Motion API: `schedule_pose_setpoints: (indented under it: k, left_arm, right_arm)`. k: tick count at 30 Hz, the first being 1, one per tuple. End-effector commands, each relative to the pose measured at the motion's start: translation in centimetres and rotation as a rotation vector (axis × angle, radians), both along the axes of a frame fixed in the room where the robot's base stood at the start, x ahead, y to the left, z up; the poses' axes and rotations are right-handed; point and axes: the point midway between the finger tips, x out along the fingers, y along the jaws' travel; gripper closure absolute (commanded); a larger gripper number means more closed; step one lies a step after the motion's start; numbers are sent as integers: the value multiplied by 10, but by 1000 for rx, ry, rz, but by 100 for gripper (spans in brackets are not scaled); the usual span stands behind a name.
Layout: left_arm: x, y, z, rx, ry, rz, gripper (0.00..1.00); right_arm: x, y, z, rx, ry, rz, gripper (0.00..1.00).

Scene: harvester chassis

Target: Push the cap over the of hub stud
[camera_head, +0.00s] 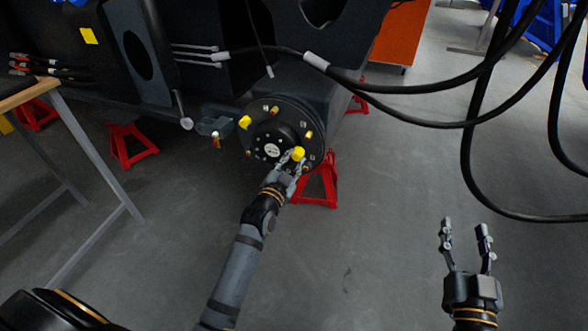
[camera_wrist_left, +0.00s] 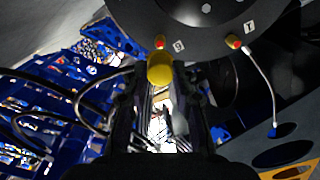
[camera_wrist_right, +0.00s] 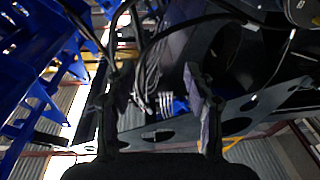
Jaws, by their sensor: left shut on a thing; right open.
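The round black hub (camera_head: 272,146) is mounted on the dark chassis, with brass studs around its face. A yellow cap (camera_head: 298,154) is at the hub's lower right, between the fingertips of my left gripper (camera_head: 287,172). The cap also shows in the left wrist view (camera_wrist_left: 160,70), held at the fingertips close to the hub's rim. I cannot tell whether it touches a stud. Another yellow cap (camera_head: 245,122) sits on the hub's upper left. A bare brass stud (camera_head: 309,134) shows at the right. My right gripper (camera_head: 465,228) is open and empty, away from the hub.
Red jack stands (camera_head: 318,182) support the chassis. Black hoses (camera_head: 420,92) hang across the upper right. A table (camera_head: 40,92) stands at the left. The floor between my arms is clear.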

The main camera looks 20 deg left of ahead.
Motion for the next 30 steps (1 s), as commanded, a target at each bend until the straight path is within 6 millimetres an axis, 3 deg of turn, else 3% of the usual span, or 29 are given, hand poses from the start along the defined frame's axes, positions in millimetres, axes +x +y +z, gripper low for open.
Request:
schedule_pose_setpoints:
  k: [13, 24, 30]
  left_arm:
    - [2, -1, 0, 2, -6, 4, 91]
    - [1, -1, -1, 6, -3, 3, 91]
    - [26, -1, 0, 6, -5, 3, 91]
  right_arm:
    - [0, 0, -5, 0, 20, 0, 47]
    - [-3, 1, -45, 4, 183, 3, 47]
    - [-3, 1, -44, 4, 171, 3, 47]
